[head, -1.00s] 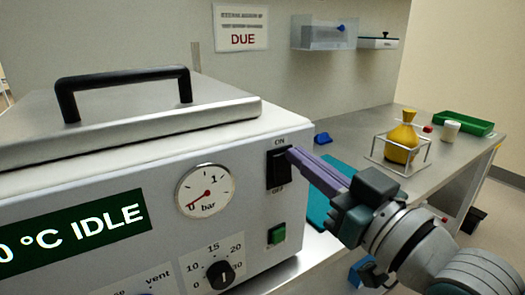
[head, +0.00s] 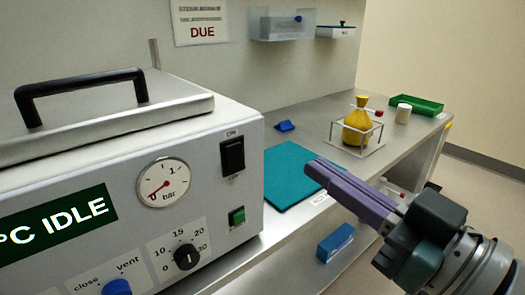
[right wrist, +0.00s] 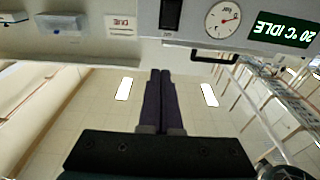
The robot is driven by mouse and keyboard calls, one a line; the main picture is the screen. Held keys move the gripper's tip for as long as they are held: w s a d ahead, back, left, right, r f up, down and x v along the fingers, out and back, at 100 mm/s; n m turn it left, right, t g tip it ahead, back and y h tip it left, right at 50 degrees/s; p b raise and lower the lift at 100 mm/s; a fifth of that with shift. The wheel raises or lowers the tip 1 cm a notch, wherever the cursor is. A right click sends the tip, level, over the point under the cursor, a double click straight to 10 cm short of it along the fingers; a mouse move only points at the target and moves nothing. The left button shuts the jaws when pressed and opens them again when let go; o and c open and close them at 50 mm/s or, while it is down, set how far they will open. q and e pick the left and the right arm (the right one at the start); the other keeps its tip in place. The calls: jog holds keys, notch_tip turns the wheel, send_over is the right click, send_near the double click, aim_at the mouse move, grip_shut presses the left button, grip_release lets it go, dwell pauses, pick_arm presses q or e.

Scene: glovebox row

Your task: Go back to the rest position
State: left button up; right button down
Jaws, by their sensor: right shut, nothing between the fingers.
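My right gripper (head: 312,166) is in the head view, to the right of the machine, with its purple fingers shut and empty. Its fingertips appear over the teal mat (head: 288,182), apart from the machine. In the right wrist view the two fingers (right wrist: 160,75) lie together with nothing between them. The machine (head: 205,165) fills the left side of the head view. It has a black ON/OFF rocker switch (head: 232,155), a gauge (head: 163,183), and a green display (head: 55,227) reading IDLE. My left gripper is not in view.
A yellow flask (head: 357,125) stands in a wire frame on the bench, near a white jar (head: 403,113) and a green tray (head: 420,105). A blue bin (head: 335,243) sits below the bench top. Open floor (head: 480,180) lies at the right.

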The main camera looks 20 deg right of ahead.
jog(key=shift+s+d, duration=0.1)
jog(key=shift+s, duration=0.05)
dwell(0.3)
jog(key=s+d+r+m+g+h+p, duration=0.1)
jog(key=s+r+g+h+p, duration=0.15)
jog(key=s+g+p, duration=0.55)
jog(key=s+r+m+g+h+p, duration=0.1)
jog(key=s+g+h+p, duration=0.3)
jog(key=s+g+p, duration=0.45)
notch_tip(320, 180, up, 35)
jog(key=t+p, duration=0.2)
jog(key=p, duration=3.1)
jog(key=shift+s+d, duration=0.15)
jog(key=shift+s, duration=0.25)
